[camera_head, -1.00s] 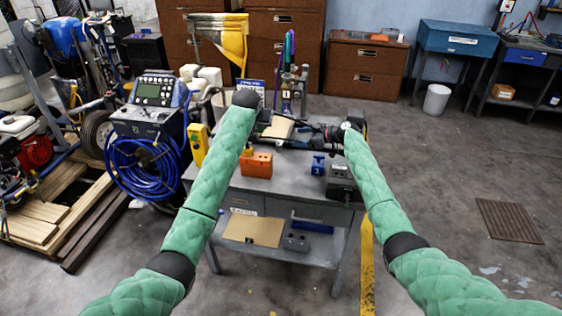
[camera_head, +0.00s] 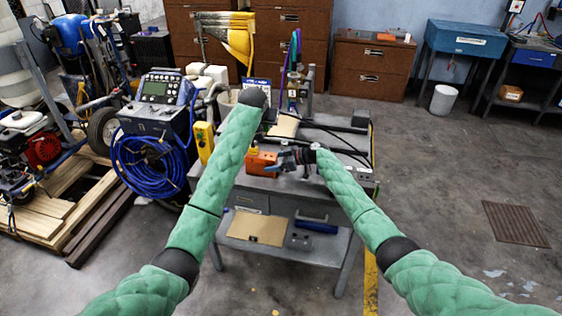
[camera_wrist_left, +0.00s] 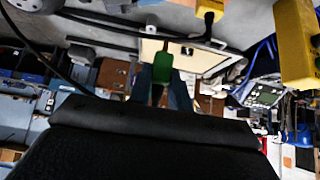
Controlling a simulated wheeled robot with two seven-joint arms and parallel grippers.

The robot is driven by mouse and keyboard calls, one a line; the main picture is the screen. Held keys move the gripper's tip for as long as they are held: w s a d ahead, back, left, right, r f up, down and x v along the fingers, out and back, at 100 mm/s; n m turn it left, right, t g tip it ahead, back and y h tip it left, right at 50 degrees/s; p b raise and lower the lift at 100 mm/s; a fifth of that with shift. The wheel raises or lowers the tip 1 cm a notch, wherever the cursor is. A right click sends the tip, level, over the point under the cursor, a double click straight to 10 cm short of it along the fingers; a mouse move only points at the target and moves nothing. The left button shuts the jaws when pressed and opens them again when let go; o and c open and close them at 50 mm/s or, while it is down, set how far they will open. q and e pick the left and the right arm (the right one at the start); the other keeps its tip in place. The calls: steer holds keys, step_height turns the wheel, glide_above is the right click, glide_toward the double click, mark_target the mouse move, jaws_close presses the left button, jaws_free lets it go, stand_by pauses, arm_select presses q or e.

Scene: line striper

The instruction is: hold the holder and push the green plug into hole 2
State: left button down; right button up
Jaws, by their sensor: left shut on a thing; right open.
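The green plug (camera_wrist_left: 163,68) is between the fingers of my left gripper (camera_wrist_left: 162,88) in the left wrist view, and the gripper is shut on it. In the head view my left wrist (camera_head: 254,98) is over the back of the workbench; its fingers and the plug are hidden there. The orange block (camera_head: 262,163), which looks like the holder, sits on the bench's front left part. My right gripper (camera_head: 284,161) is open and points left, with its fingertips close to the block's right side. I cannot tell whether they touch. The holes cannot be made out.
The grey workbench (camera_head: 284,184) carries cables and a dark block (camera_head: 362,174) partly behind my right arm. A yellow box (camera_head: 204,142) is by its left edge. A blue hose coil (camera_head: 146,165) hangs on a machine to the left. Floor on the right is mostly clear.

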steer(key=shift+x, duration=0.95)
